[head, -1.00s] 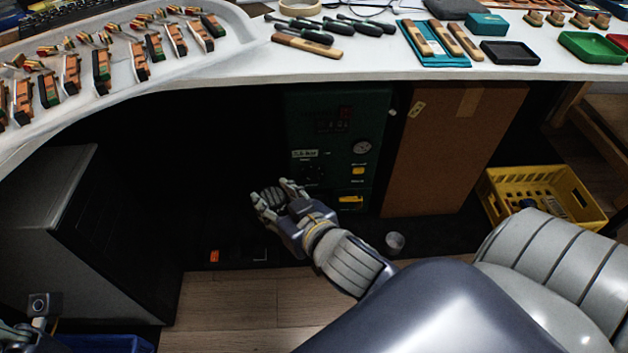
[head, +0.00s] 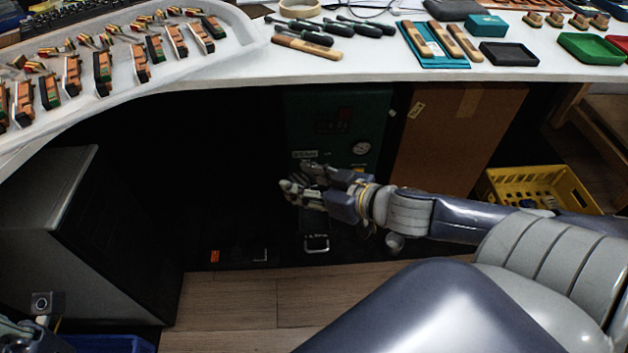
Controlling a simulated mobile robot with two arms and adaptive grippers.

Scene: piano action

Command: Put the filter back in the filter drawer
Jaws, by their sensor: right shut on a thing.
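My right gripper (head: 298,190) reaches in from the right, under the bench and in front of the green machine (head: 345,115). It is shut on what looks like the filter, dark and mostly hidden by the fingers. Below the gripper, a dark drawer-like part with a pale metal handle (head: 317,246) sticks out low at the machine's front. It looks like the filter drawer standing open. The gripper is above it; I cannot tell whether they touch. Only a piece of my left arm shows at the lower left corner; its fingers are not clear.
A small round grey cup (head: 395,242) stands beneath my right forearm. A brown board (head: 455,140) leans right of the machine, with a yellow crate (head: 545,185) beyond. A grey cabinet (head: 50,210) stands left. The white bench top (head: 370,65) overhangs. The wood floor (head: 235,300) in front is clear.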

